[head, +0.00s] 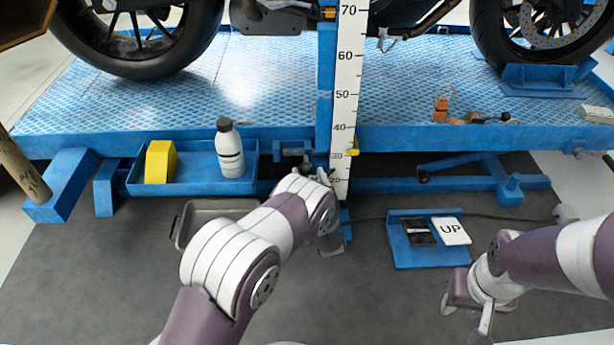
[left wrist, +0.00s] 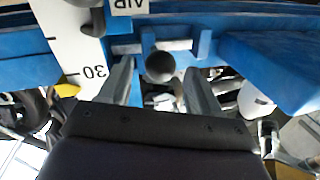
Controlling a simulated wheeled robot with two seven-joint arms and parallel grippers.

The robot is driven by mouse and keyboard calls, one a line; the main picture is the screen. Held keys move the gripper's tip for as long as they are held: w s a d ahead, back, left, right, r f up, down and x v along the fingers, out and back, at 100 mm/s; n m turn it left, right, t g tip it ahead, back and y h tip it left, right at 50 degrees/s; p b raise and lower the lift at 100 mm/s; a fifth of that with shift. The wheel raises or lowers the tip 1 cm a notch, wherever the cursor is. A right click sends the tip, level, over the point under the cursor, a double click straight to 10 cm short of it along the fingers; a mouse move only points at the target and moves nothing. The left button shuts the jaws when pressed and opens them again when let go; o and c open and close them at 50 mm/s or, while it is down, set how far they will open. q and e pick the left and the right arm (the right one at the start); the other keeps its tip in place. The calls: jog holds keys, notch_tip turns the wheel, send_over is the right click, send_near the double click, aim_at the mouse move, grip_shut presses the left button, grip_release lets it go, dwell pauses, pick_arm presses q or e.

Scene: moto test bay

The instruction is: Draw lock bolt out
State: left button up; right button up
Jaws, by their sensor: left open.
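The lock bolt (left wrist: 160,66) shows in the left wrist view as a grey round end in front of a blue bracket (left wrist: 203,40) with a pale horizontal bar. My left gripper (left wrist: 160,88) is open, with one finger on each side of the round end; I cannot tell whether either touches it. In the head view my left gripper (head: 318,174) is low beside the ruler post, and its arm hides most of the bolt area. My right gripper (head: 467,312) is open and empty above the floor at lower right.
A white height scale (head: 347,90) stands beside the bolt. A blue tray (head: 195,182) holds a white bottle (head: 229,148) and a yellow block (head: 160,162). A grey bin (head: 190,222) is on the floor. A blue stand (head: 430,255) carries an UP card (head: 451,231). The lift deck (head: 270,75) is above.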

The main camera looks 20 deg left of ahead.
aim_at(284, 154)
pick_arm(q)
jog(key=b+x, duration=0.1)
jog(key=x, duration=0.1)
jog(key=shift+w+a+f, duration=0.15)
jog(key=shift+w+a, duration=0.05)
jog(key=shift+w, duration=0.1)
jog(key=shift+w+a+r, duration=0.1)
jog(key=shift+w+r, duration=0.1)
jog(key=shift+w, duration=0.1)
pick_arm(e)
notch_tip(284, 154, down, 2)
jog(key=shift+f, duration=0.1)
